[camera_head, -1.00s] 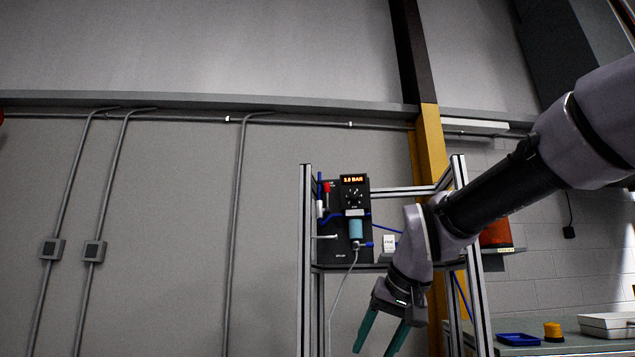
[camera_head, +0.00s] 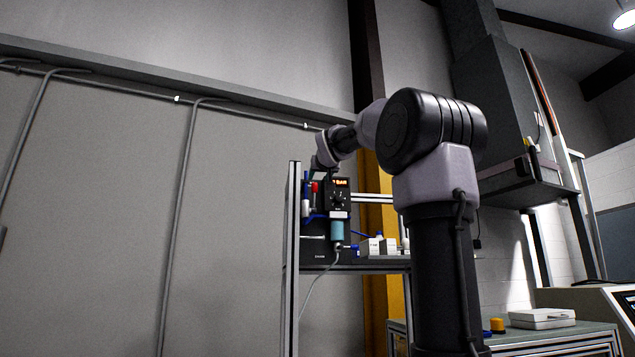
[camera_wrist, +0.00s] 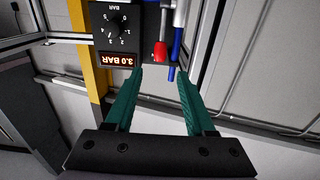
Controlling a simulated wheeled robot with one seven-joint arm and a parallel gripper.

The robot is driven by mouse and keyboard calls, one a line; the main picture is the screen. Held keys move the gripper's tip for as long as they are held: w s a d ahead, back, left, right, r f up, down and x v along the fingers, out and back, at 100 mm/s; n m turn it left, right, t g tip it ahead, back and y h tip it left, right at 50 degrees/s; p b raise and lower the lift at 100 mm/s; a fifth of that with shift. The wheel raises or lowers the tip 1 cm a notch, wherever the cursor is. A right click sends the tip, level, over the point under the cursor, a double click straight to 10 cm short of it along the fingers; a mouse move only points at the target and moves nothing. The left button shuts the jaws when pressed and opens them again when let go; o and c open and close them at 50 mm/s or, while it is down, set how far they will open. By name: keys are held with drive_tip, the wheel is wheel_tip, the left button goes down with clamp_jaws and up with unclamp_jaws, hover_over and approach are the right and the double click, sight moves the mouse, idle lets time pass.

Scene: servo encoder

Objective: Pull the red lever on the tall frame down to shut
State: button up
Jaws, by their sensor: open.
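The red lever (camera_head: 315,187) is a small red piece at the upper left of the black panel (camera_head: 341,210) on the tall aluminium frame (camera_head: 292,240). In the wrist view the scene is upside down, and the red lever (camera_wrist: 160,51) shows just beyond the gap between my fingertips. My gripper (camera_wrist: 160,72) has its two green fingers spread, with nothing between them. In the head view my wrist is at the top of the panel, above the lever, and my fingers are hard to make out there. I cannot tell whether a finger touches anything.
A blue rod (camera_wrist: 176,42) stands close beside the lever. A display reading 3.0 BAR (camera_wrist: 117,60) and a dial (camera_wrist: 115,25) are next to it on the panel. A yellow column (camera_head: 376,225) is behind the frame. A bench (camera_head: 560,335) with a white case stands at right.

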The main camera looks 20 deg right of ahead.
sight(315, 186)
drive_tip(key=x, duration=1.1)
drive_tip(key=shift+f, duration=0.15)
drive_tip(key=shift+c, duration=0.3)
drive_tip(key=c, duration=0.4)
